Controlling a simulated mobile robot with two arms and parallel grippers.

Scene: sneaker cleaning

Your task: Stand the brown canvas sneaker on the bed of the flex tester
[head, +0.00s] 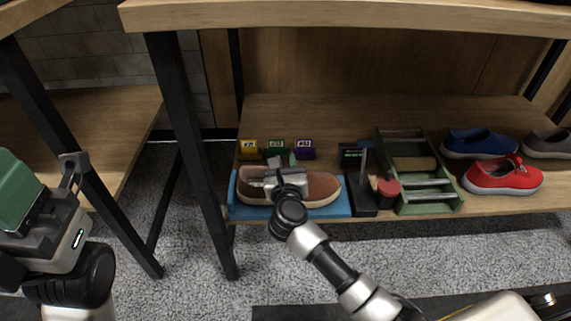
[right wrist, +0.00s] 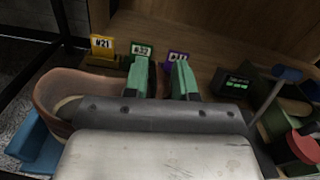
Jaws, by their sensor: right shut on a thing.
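The brown canvas sneaker (head: 323,188) is upright over a blue tray (head: 243,209) on the low shelf, its toe to the right. I cannot tell whether its sole touches the tray. My right gripper (head: 283,162) is shut on the sneaker from above and hides its middle. In the right wrist view, the green fingertips (right wrist: 160,80) stand at the sneaker's far side, and its brown heel (right wrist: 62,90) shows at left. A green frame with crossbars, seemingly the flex tester (head: 434,197), stands to the right. My left gripper (head: 74,165) is at the far left, its jaw gap unclear.
A black stand (head: 364,196) with an upright post and a red round piece (head: 388,189) sits between tray and green frame. Numbered tags (head: 276,147) stand behind the sneaker. Red (head: 503,176) and blue (head: 478,143) shoes are at right. The upper board (head: 350,16) overhangs the shelf.

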